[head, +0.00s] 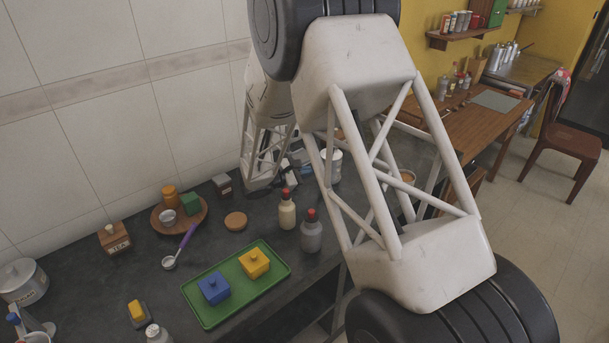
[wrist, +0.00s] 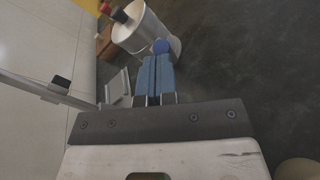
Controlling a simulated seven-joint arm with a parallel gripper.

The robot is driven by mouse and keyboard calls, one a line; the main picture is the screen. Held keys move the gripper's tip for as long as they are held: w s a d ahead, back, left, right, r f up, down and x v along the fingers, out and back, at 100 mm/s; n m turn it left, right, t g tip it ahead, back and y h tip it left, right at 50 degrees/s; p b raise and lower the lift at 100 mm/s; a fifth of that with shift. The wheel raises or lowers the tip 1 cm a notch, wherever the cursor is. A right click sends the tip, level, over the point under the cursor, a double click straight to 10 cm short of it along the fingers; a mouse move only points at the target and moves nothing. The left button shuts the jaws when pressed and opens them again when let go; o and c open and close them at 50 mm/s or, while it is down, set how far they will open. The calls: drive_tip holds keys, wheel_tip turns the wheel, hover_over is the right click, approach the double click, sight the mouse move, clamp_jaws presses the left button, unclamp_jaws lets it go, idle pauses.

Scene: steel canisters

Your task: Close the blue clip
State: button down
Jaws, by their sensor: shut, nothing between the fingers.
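A steel canister (wrist: 142,32) stands on the dark counter beyond my fingers in the wrist view. It also shows beside my arm in the head view (head: 331,166), partly hidden.
A green tray (head: 212,317) holds blue and yellow lidded pots. Two red-capped bottles (head: 287,212) (head: 311,236) stand near my arm. A round wooden tray (head: 201,211) and a purple-handled scoop (head: 187,237) lie left. The tiled wall (head: 120,130) is behind. Bare counter lies right of the canister.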

drive_tip(key=w+d+r+n+g+y, duration=0.1)
drive_tip(key=w+d+r+g+y, duration=0.2)
drive_tip(key=w, duration=0.3)
drive_tip(key=shift+w+r+n+g, duration=0.2)
drive_tip(key=shift+w+n+g, duration=0.1)
drive_tip(key=shift+n, duration=0.1)
idle(0.6)
drive_tip(key=shift+r, duration=0.15)
drive_tip(key=shift+r, duration=0.6)
drive_tip(key=shift+a, duration=0.1)
idle(0.4)
